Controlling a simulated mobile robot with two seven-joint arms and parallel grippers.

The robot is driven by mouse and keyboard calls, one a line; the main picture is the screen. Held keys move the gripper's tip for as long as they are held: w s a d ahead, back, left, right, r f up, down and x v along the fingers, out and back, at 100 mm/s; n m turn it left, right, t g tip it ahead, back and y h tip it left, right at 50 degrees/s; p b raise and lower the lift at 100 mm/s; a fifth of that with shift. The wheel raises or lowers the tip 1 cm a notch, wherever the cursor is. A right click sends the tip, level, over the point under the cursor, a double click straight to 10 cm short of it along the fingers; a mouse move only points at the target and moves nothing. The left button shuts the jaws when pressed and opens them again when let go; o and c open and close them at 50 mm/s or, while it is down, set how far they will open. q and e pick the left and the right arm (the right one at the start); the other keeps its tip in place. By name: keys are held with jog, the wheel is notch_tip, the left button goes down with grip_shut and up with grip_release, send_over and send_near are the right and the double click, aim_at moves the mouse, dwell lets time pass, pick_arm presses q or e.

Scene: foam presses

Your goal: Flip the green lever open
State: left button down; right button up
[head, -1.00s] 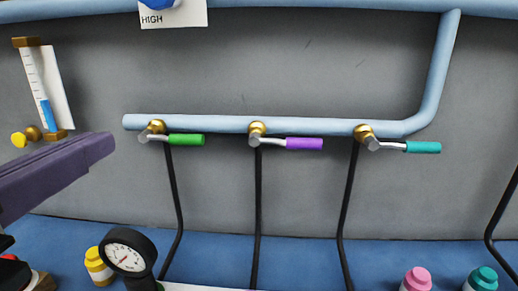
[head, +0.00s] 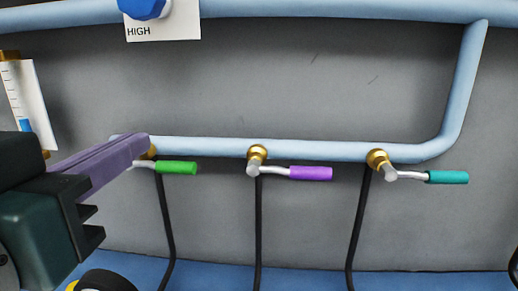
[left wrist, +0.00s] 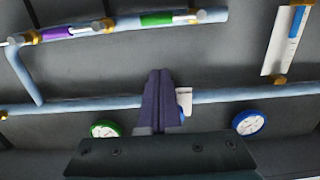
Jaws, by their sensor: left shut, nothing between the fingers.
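The green lever (head: 177,168) points right, roughly level, from the leftmost brass valve (head: 152,152) on the pale blue pipe. My left gripper (head: 140,142) is shut and empty. In the head view its purple fingertips overlap the valve, partly hiding it and the lever's inner end; I cannot tell whether they touch. In the left wrist view, the green lever (left wrist: 157,19) lies beyond the shut fingertips (left wrist: 158,76), apart from them in the picture. My right gripper is not in view.
A purple lever (head: 311,173) and a teal lever (head: 447,177) hang on the same pipe (head: 320,150). Black hoses (head: 259,230) run down below. A blue knob (head: 142,8) sits above a HIGH card (head: 175,28). A sight tube (head: 30,105) is at left.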

aim_at(163, 162)
pick_arm(q)
jog(key=shift+w+d+f, duration=0.1)
jog(key=shift+w+f, duration=0.6)
jog(key=shift+w, duration=0.45)
jog(key=shift+w+a+f, duration=0.1)
jog(key=shift+w+f, duration=0.6)
jog(key=shift+w, duration=0.4)
jog(key=shift+w+d+f, duration=0.1)
jog(key=shift+w+f, duration=0.6)
jog(key=shift+w, duration=0.45)
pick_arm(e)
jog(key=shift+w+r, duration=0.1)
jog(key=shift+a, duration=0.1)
